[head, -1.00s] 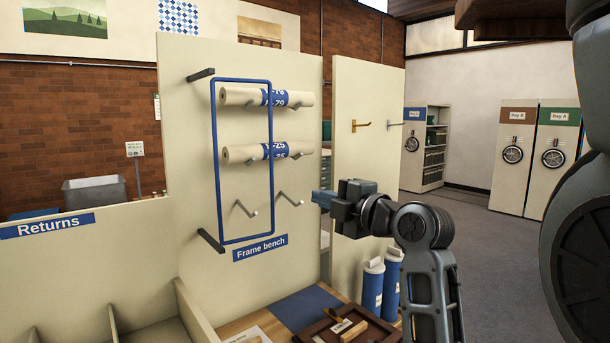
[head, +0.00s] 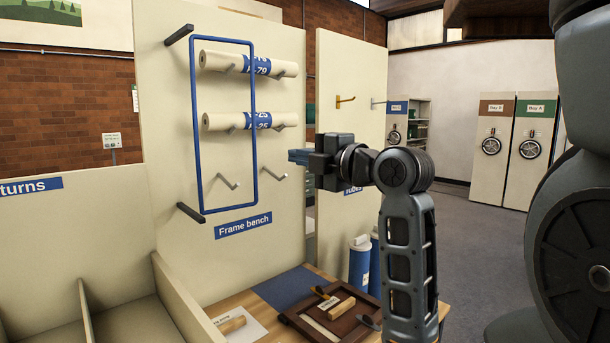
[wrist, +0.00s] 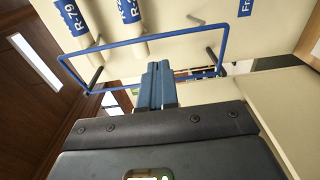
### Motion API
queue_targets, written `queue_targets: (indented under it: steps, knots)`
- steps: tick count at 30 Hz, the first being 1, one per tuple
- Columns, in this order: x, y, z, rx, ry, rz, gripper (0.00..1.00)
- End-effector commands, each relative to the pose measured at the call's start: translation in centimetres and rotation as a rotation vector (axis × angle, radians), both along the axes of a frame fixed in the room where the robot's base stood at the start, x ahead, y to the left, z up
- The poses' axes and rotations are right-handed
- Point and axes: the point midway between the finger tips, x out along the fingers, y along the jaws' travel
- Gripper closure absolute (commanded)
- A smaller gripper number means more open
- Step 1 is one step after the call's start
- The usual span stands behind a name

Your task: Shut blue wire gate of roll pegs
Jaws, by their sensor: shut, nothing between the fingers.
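The blue wire gate (head: 194,120) is a rectangular frame standing out from the cream panel, hinged at its left on two dark brackets. It crosses in front of the left part of the roll pegs (head: 229,180). Two paper rolls with blue labels, an upper roll (head: 215,60) and a lower roll (head: 218,121), lie on the pegs; the lowest pegs are empty. My gripper (head: 291,156) is shut and empty, right of the gate in the head view. In the wrist view my blue fingertips (wrist: 158,68) appear close to the gate's long bar (wrist: 190,33); I cannot tell whether they touch.
Below the panel is a bench with a blue mat (head: 290,288) and a brown wooden frame (head: 350,318). Blue tubes (head: 360,268) stand beside it. A second panel (head: 350,85) with hooks is behind my gripper. Returns bins (head: 120,315) are at lower left.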

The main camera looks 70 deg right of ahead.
Motion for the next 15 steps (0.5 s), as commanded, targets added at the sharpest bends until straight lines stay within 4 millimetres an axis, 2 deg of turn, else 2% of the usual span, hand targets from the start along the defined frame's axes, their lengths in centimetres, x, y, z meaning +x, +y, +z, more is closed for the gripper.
queue_targets:
  steps: [9, 15]
  knots:
    - [5.5, -3.0, 0.3, 0.004, 0.000, 0.001, 1.00]
    - [8.4, -4.5, 0.2, 0.002, 0.002, 0.000, 1.00]
